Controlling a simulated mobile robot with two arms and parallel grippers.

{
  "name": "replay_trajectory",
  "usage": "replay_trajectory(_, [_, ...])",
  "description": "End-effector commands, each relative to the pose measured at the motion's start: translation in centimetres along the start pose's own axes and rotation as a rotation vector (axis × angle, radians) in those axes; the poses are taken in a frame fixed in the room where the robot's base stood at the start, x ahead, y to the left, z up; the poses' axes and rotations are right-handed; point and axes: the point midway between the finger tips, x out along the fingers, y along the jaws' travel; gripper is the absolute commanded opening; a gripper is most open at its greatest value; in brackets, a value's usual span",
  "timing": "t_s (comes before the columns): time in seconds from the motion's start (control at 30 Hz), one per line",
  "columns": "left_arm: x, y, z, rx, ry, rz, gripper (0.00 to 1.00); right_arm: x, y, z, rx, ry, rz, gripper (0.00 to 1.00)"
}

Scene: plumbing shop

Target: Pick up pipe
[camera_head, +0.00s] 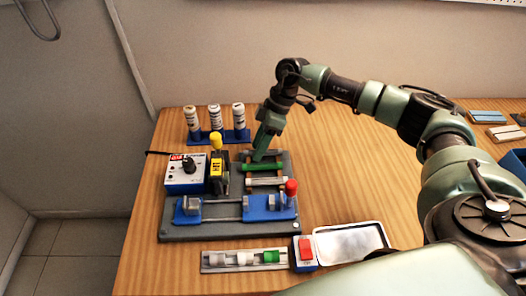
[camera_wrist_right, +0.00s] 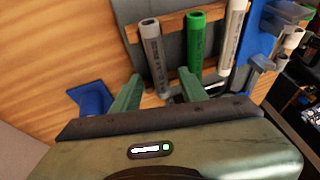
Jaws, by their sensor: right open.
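Several short pipes lie across wooden rests on the dark grey board. A green pipe (camera_head: 262,167) is in the middle, and a pale pipe (camera_head: 266,181) lies nearer. In the right wrist view a grey pipe (camera_wrist_right: 153,55) lies beside the green pipe (camera_wrist_right: 195,45), and the pale pipe (camera_wrist_right: 232,40) is farther right. My right gripper (camera_head: 261,156) points down over the rack; in its wrist view the open fingers (camera_wrist_right: 160,88) are on either side of the grey pipe's near end. I cannot tell whether they touch it. My left gripper is not in view.
A blue stand with white bottles (camera_head: 215,118) is behind the board. A control box (camera_head: 185,173), a yellow-topped device (camera_head: 216,167) and a blue clamp fixture with a red knob (camera_head: 291,187) crowd around the rack. A fittings tray (camera_head: 243,259) and metal tray (camera_head: 342,243) lie in front.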

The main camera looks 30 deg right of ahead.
Motion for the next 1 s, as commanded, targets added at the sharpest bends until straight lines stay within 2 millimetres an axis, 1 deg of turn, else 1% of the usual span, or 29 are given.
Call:
replay_trajectory(0.33, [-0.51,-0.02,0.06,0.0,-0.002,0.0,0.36,0.36,0.05,0.15,0.0,-0.001,-0.001,0.43])
replay_trajectory(0.63, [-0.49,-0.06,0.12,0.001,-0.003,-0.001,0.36,0.44,0.09,0.18,0.0,0.0,-0.001,0.43])
replay_trajectory(0.67, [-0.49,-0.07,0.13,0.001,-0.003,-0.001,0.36,0.44,0.09,0.18,0.0,0.0,-0.001,0.35])
replay_trajectory(0.7, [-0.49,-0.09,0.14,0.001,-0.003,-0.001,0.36,0.43,0.09,0.18,0.0,0.0,-0.001,0.24])
replay_trajectory(0.8, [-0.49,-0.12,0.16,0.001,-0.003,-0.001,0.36,0.43,0.1,0.18,0.0,0.0,0.0,0.0])
replay_trajectory(1.0, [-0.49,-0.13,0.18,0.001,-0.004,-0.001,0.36,0.41,0.1,0.18,0.0,0.0,0.0,0.0])
